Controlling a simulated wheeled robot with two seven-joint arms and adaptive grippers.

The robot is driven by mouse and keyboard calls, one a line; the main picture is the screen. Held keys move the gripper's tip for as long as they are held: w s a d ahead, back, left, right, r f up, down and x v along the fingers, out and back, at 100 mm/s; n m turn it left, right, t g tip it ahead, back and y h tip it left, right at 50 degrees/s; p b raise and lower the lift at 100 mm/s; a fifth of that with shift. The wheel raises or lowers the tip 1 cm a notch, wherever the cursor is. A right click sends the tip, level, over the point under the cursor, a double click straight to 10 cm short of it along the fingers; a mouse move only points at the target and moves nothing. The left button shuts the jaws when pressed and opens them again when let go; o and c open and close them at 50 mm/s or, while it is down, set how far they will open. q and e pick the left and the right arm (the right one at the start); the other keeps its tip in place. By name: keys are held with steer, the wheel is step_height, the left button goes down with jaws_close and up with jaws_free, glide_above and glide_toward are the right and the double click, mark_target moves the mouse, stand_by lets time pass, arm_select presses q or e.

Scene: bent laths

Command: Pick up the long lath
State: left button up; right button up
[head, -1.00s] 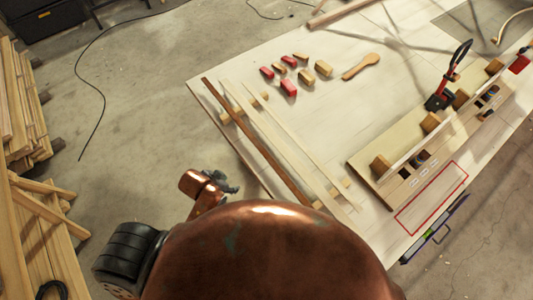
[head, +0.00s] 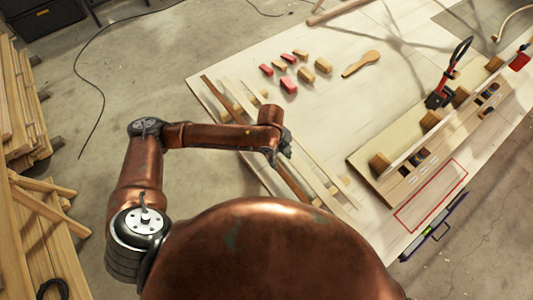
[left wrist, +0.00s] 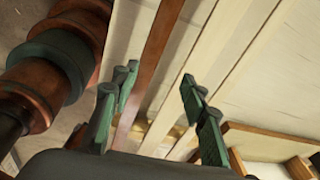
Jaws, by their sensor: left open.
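Several long thin laths lie side by side along the left part of the table. I cannot tell from the pictures which one is called the long lath. My left gripper (head: 281,150) is over the laths and hides their middle. In the left wrist view its open fingers (left wrist: 160,78) are apart and empty, with the brown lath (left wrist: 154,45) and a pale lath (left wrist: 206,50) beyond them. Contact is not visible. My right gripper is not in view.
Red and tan blocks (head: 289,85) and a wooden spoon-shaped piece (head: 361,64) lie farther back on the table (head: 330,110). A board fixture (head: 366,155) with blocks and a red-black clamp (head: 440,98) stands to the right. A red outline (head: 431,197) marks a bare patch.

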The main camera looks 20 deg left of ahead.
arm_select(q)
steer(key=m+y, duration=0.1)
steer(key=y, duration=0.1)
glide_toward(266, 154)
steer(key=shift+s+d, duration=0.25)
steer(key=shift+d, duration=0.3)
steer(key=shift+a+f, duration=0.1)
steer(key=shift+f, duration=0.05)
steer(key=f, duration=0.3)
steer(key=f+p, duration=0.1)
steer(key=f, duration=0.3)
steer(key=shift+w+f, duration=0.15)
steer(key=shift+w, duration=0.05)
steer(key=shift+c, duration=0.6)
jaws_close()
